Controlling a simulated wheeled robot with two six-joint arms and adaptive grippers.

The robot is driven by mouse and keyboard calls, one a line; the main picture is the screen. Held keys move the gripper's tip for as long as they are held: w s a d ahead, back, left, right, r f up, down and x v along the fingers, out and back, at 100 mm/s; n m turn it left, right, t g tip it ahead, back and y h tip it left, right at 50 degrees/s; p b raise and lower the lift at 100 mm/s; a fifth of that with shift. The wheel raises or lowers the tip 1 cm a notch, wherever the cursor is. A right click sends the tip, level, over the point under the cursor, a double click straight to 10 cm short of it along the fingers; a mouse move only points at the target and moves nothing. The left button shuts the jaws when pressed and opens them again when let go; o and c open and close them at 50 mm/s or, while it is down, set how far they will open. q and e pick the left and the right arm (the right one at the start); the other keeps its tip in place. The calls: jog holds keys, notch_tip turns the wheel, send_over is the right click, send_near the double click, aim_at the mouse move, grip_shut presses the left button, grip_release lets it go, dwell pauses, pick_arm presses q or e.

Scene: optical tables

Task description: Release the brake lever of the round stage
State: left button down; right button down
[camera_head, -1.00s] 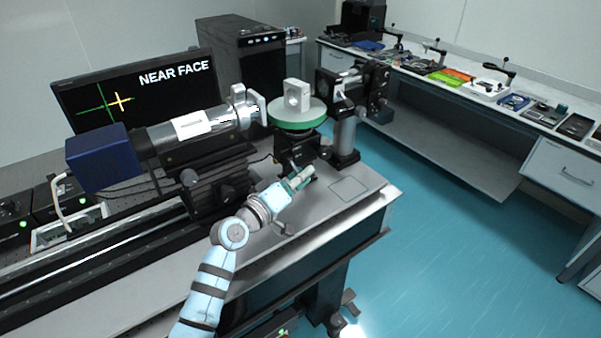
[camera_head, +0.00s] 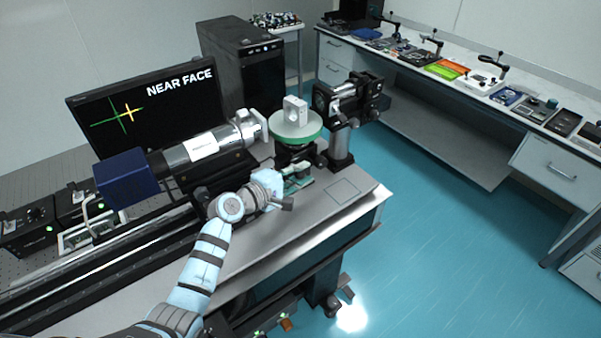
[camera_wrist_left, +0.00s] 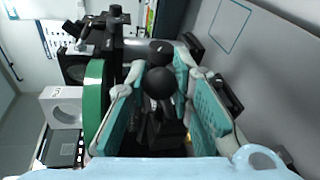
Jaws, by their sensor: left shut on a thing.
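The round stage (camera_head: 297,136) has a pale top and a green rim, and stands on a black mount near the table's right end. In the left wrist view its green rim (camera_wrist_left: 94,95) is edge-on at the left. My left gripper (camera_head: 298,182) is low beside the front of the black mount. In the wrist view a black ball knob, the brake lever (camera_wrist_left: 159,84), lies between the teal fingers of my left gripper (camera_wrist_left: 159,72), which is shut on it. The lever's shaft is mostly hidden, and its angle cannot be told. My right gripper is out of view.
A white block with a hole (camera_head: 295,111) stands on the stage. A silver-and-blue instrument (camera_head: 190,155) lies to its left, a black post-mounted device (camera_head: 342,105) to its right. A monitor (camera_head: 150,110) is behind. The table's front right corner (camera_head: 340,205) is bare.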

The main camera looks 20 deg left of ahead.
pick_arm(q)
jog(key=shift+a+r+n, duration=0.1)
jog(key=shift+r+n, duration=0.15)
jog(key=shift+n, duration=0.35)
jog(key=shift+w, duration=0.1)
jog(key=c, duration=1.4)
grip_release()
jog(key=shift+a, duration=0.1)
jog(key=v, duration=1.2)
jog(key=shift+w+a+g+h, duration=0.15)
jog(key=shift+a+g+h, duration=0.05)
jog(key=shift+g+h, duration=0.1)
jog(key=shift+r, duration=0.1)
